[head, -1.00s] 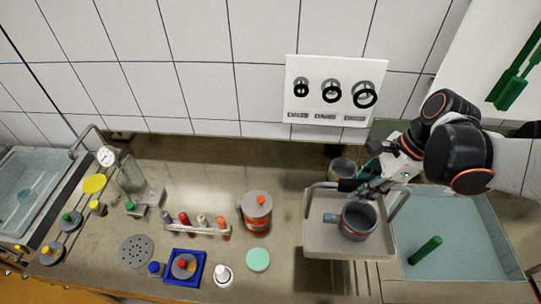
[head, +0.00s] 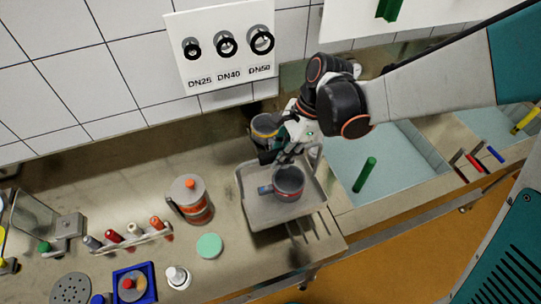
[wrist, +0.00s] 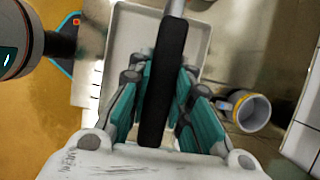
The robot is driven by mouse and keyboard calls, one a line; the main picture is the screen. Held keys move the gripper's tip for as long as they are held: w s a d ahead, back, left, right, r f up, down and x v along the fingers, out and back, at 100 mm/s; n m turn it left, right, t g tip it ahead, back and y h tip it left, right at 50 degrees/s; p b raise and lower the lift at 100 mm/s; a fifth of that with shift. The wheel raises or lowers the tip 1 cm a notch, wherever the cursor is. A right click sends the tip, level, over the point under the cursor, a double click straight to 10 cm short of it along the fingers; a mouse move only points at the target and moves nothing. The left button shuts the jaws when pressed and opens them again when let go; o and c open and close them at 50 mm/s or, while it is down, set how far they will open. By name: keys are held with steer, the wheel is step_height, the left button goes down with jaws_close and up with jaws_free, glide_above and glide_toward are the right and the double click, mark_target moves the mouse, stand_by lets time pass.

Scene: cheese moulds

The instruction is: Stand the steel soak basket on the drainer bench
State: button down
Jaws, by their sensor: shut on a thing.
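The steel soak basket (head: 256,214) is a shallow grey tray with an arched handle, over the right end of the drainer bench (head: 225,272). A grey pot with a red band (head: 288,180) and a blue tab shows in it in the head view. My gripper (head: 283,155) is shut on the handle. In the wrist view the fingers (wrist: 162,100) close around the black handle grip (wrist: 163,75), with the grey basket (wrist: 125,35) beneath. The basket looks level. I cannot tell whether its underside touches the bench. My gripper hides part of the handle.
A second pot with a yellow band (head: 265,126) stands close behind the basket. A sink (head: 345,160) with a green cylinder (head: 365,174) lies to the right. Left are a lidded orange-banded jug (head: 190,200), a mint disc (head: 209,246) and a rack (head: 132,243). Slots (head: 310,228) show in front.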

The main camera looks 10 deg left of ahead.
step_height(320, 180, down, 8)
steer(key=b, duration=0.4)
steer(key=shift+f, duration=0.2)
steer(key=shift+r, duration=0.1)
steer(key=c, duration=1.5)
jaws_free()
steer(key=shift+b, duration=0.3)
steer(key=shift+o, duration=0.2)
steer(key=p+v, duration=0.1)
steer(key=v, duration=1.1)
steer(key=shift+s+r+p, duration=0.1)
steer(key=shift+s+p, duration=0.05)
steer(key=shift+p, duration=0.2)
